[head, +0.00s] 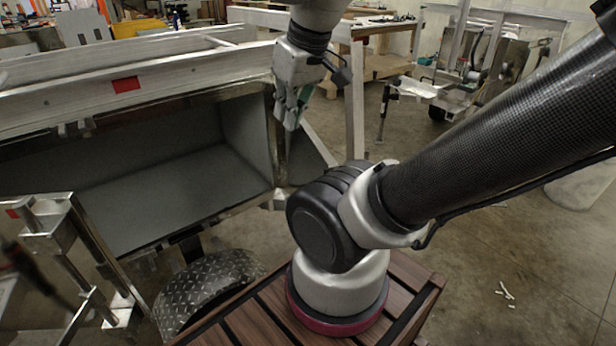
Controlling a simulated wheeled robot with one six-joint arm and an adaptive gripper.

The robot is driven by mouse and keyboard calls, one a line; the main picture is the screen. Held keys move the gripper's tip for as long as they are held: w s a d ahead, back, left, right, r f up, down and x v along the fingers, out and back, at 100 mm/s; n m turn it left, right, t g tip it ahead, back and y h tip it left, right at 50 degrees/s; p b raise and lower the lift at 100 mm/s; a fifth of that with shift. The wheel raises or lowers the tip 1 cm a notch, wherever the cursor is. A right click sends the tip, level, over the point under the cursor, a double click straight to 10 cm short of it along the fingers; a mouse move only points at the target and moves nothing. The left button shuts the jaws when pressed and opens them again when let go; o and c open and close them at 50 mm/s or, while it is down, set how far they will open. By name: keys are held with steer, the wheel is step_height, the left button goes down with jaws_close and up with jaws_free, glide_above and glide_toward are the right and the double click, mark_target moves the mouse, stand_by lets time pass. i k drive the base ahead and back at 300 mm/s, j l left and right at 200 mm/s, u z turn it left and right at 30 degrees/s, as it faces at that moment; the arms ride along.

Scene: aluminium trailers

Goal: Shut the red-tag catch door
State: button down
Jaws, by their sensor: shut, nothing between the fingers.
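The trailer's side box (165,195) stands open, and its grey inside shows. A red tag (126,85) is on the aluminium rail above the opening. At the lower left, a metal-framed panel (95,240) with catch hardware (48,235) stands swung out from the box; it looks like the door. A small red mark (12,213) shows at its left end. The panel's left part is cut off by the picture edge. My gripper (287,122) is shut and empty, pointing down near the right edge of the opening, apart from the panel.
A diamond-plate fender (205,290) curves below the box. An upright aluminium post (355,100) stands right of my gripper. Another trailer frame (450,85) is at the back right. Concrete floor (500,240) at right is mostly clear, with small white scraps (505,291).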

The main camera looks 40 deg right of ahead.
mark_target(303, 159)
steer(key=l+u, duration=0.1)
steer(key=l, duration=0.45)
steer(key=k+l+u, duration=0.1)
steer(key=l, duration=0.45)
steer(key=l+u, duration=0.1)
steer(key=l, duration=1)
steer(key=l+z, duration=0.3)
steer(key=l, duration=2)
steer(key=k+j+u, duration=0.1)
steer(key=u, duration=0.25)
steer(key=k+j+u, duration=0.15)
steer(key=u, duration=0.25)
steer(key=k+j+u, duration=0.2)
steer(key=u, duration=0.15)
